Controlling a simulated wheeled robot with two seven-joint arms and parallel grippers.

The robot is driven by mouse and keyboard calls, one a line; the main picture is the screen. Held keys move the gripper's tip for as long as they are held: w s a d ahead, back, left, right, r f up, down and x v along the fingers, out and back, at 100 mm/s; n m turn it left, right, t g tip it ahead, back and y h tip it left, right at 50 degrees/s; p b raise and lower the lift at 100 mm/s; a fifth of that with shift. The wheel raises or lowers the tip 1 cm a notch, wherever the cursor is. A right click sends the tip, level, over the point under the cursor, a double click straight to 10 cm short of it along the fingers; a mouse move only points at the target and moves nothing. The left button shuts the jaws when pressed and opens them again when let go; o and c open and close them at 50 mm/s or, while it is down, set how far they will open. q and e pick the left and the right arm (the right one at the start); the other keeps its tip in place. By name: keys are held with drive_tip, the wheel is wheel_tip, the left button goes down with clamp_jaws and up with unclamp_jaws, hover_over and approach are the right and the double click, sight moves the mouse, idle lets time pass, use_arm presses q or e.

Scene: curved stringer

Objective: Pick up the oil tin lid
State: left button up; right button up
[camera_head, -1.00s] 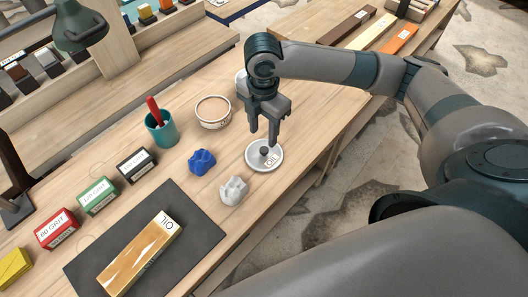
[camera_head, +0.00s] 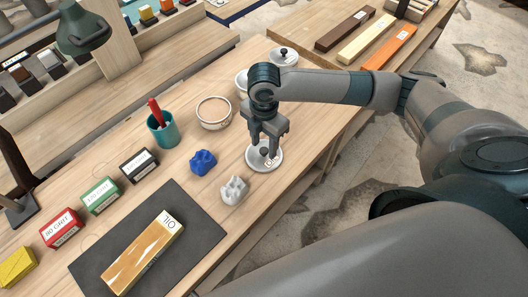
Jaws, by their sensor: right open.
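The oil tin lid (camera_head: 255,164) is a round, pale grey disc with a dark knob and a white label, lying on the wooden workbench (camera_head: 320,112). My right gripper (camera_head: 264,149) is over the lid, pointing down, with its two fingers apart. The dark knob shows between or just behind the fingertips; I cannot tell whether they touch it. The fingers hide part of the lid. My left gripper is not in view.
A white cloth lump (camera_head: 234,190) and a blue one (camera_head: 203,162) lie left of the lid. A tan-filled bowl (camera_head: 213,112) and a teal cup (camera_head: 163,130) stand behind. Another knobbed lid (camera_head: 283,57) sits farther back. A dark mat (camera_head: 195,235) holds a wooden block (camera_head: 143,253).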

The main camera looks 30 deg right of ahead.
drive_tip(key=shift+f, duration=0.65)
clamp_jaws()
